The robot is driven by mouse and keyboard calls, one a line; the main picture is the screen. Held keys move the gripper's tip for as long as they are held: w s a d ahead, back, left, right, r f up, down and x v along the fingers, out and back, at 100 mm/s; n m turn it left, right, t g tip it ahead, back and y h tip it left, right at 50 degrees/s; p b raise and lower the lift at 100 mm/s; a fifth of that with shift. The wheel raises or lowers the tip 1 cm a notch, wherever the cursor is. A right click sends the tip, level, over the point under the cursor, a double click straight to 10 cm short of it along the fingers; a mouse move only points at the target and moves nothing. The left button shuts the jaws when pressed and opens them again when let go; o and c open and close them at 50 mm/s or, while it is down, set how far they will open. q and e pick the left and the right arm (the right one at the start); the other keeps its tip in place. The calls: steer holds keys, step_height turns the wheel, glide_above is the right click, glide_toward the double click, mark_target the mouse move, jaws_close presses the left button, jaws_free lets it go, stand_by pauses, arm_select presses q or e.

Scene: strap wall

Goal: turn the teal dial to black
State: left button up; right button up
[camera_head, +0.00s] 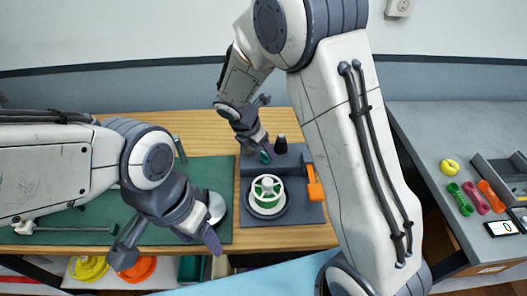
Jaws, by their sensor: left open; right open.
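A small teal part (264,157), likely the teal dial, shows on the dark grey panel (304,211), mostly hidden by my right gripper. Its pointer and any colour marks around it cannot be made out. My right gripper (257,151) is open, pointing down right at the teal part; whether the fingers touch it I cannot tell. My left gripper (168,251) is open and empty, low over the front edge of the green mat (215,177), left of the panel.
A metal tool (75,229) lies on the mat. Coloured straps (466,197) and a small display (503,228) are on the grey table at right.

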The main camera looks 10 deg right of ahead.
mark_target(265, 157)
steer(key=shift+x, duration=1.45)
jaws_close()
